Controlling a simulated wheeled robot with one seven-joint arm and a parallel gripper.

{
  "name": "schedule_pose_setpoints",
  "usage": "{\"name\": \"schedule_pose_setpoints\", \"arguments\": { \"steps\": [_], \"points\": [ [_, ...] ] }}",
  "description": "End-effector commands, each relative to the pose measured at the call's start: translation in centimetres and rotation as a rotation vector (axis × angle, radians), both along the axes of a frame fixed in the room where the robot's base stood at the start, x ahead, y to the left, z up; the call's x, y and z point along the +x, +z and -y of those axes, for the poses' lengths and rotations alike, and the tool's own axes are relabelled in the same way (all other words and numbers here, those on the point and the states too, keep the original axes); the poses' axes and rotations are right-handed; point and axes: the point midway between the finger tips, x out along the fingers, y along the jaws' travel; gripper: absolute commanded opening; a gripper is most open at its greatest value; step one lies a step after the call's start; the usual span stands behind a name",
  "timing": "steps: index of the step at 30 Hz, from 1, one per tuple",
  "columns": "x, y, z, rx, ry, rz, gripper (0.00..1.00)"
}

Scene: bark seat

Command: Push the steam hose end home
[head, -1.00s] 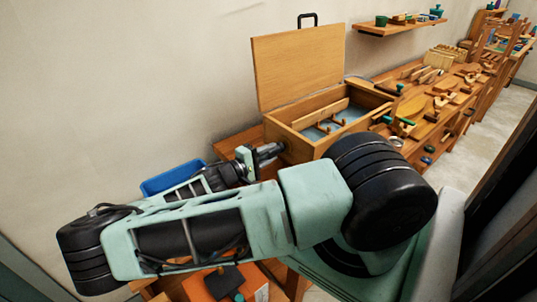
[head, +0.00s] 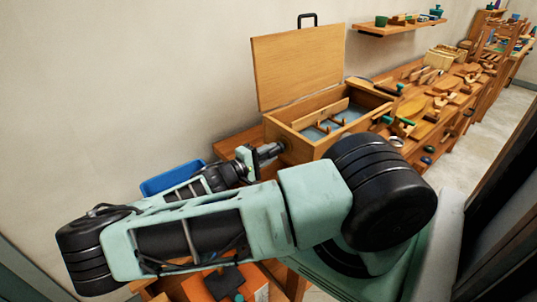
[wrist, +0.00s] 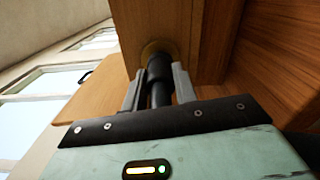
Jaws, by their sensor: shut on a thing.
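My gripper (wrist: 158,90) is shut on the black steam hose end (wrist: 160,68), with one finger on each side of it. The front of the hose end meets a round brass-coloured fitting (wrist: 156,47) in the wooden wall of the box. How deep it sits in the fitting cannot be told. In the head view my gripper (head: 268,152) is at the left end wall of the open wooden steam box (head: 297,150); my arm hides much of the area in front. The box's lid (head: 300,68) stands upright.
A blue bin (head: 172,179) is left of my gripper. Wooden pegs and a bar lie inside the box. The workbench (head: 425,105) to the right carries several clamps and wooden parts. A wall shelf (head: 400,25) hangs behind. The wall is close behind the box.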

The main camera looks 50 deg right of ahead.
Motion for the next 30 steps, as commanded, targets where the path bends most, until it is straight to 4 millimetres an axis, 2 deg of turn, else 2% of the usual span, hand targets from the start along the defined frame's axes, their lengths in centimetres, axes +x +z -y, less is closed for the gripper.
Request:
{"name": "schedule_pose_setpoints", "arguments": {
  "steps": [27, 28, 30],
  "points": [
    [-0.25, 0.03, 1.03, -0.001, -0.001, 0.000, 0.05],
    [-0.25, 0.03, 1.03, -0.001, -0.001, 0.000, 0.31],
    [-0.25, 0.03, 1.03, -0.001, -0.001, 0.000, 0.50]
  ]
}}
